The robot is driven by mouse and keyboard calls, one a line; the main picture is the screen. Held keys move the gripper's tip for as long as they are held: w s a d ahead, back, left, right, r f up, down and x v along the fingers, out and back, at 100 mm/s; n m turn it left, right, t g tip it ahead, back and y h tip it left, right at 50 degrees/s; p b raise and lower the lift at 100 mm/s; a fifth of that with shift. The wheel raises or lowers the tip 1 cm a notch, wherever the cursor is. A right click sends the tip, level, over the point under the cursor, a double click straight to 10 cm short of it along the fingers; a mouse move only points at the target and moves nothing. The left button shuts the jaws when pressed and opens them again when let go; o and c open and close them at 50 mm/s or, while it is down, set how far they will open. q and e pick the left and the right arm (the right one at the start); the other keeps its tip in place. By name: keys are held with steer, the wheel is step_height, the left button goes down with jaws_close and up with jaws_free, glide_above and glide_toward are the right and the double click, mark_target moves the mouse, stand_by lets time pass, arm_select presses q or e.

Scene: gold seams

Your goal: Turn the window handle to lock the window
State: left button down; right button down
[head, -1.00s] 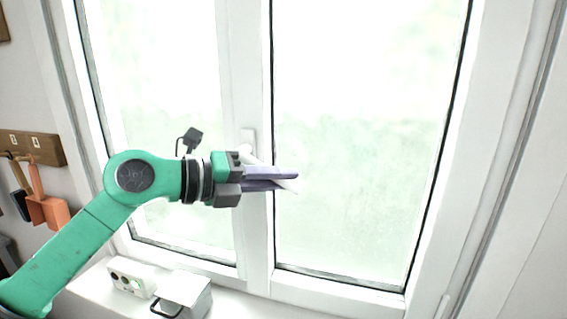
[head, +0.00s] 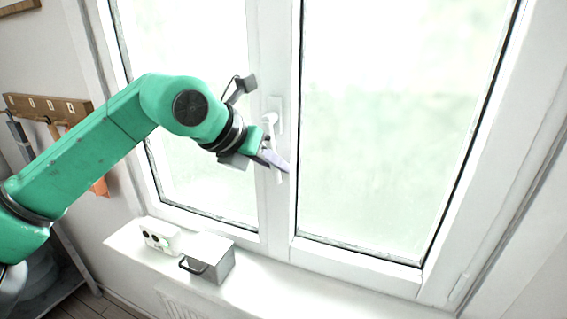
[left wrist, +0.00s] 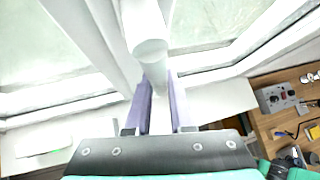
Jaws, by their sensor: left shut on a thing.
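The white window handle (head: 270,119) sits on its plate on the middle frame of the white window (head: 284,215). Its lever hangs down, close to upright in the head view. My left gripper (head: 275,160) comes in from the left with its pale purple fingers on the lower part of the lever. In the left wrist view the white handle (left wrist: 149,50) passes between the two fingers of the left gripper (left wrist: 162,100), which is shut on it. The fingers hide part of the lever. My right gripper is in neither view.
A grey box with a dark handle (head: 213,262) and a small white block with dark round spots (head: 160,236) stand on the sill (head: 275,297) below. A wooden hook rack (head: 50,108) hangs on the left wall. The right pane's front is clear.

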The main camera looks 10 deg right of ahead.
arm_select(q)
steer(key=shift+w+a+m+t+y, duration=0.3)
steer(key=shift+w+a+m+y, duration=0.1)
steer(key=shift+a+y, duration=0.25)
steer(key=c, duration=0.8)
jaws_free()
steer(key=b+v, duration=0.4)
steer(key=v, duration=1)
steer(key=shift+s+r, duration=0.15)
steer(key=shift+s, duration=0.1)
